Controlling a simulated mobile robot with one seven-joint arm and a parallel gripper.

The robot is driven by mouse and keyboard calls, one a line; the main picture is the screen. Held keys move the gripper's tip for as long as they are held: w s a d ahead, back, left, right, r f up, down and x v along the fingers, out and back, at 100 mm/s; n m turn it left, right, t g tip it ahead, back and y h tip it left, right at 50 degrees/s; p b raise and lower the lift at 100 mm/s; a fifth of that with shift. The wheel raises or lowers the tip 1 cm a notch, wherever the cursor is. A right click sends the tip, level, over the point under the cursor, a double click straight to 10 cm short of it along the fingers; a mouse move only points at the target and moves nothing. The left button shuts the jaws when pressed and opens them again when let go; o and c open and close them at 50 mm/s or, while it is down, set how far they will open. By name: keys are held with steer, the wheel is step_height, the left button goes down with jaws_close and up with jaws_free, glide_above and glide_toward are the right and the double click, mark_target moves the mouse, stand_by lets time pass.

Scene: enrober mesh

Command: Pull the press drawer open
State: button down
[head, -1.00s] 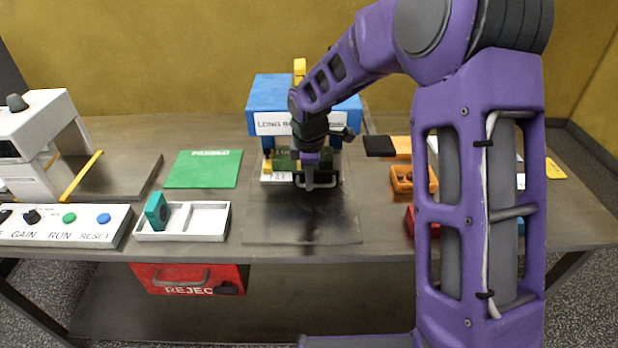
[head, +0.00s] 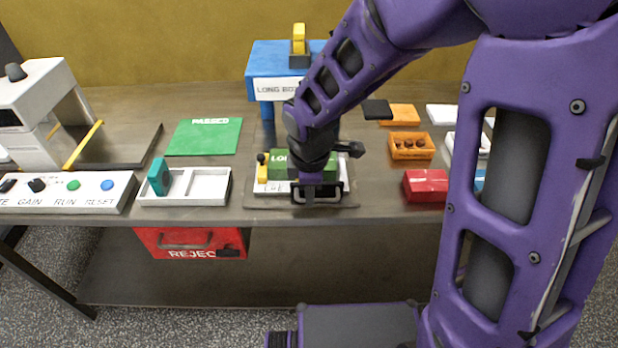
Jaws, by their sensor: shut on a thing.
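The blue press (head: 262,60), lettered "LONG BO…", stands at the back middle of the bench, partly behind my arm. Its pale drawer (head: 272,188) is out in front of the press, near the bench's front edge. A green block (head: 283,158) with white lettering sits on the drawer, with a yellow piece (head: 262,174) at its left. My gripper (head: 306,193) points down and is shut on the dark drawer handle (head: 341,194) at the drawer's front. My wrist hides part of the block and drawer.
A white two-part tray (head: 208,201) holds a teal piece (head: 159,177) to the left. A green "PASSED" mat (head: 204,137) lies behind it. An orange box (head: 411,153) and red box (head: 426,186) stand right. A red "REJECT" drawer (head: 190,242) hangs below the bench.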

steer(key=shift+s, duration=0.5)
steer(key=c, duration=0.9)
jaws_free()
steer(key=shift+r, duration=0.1)
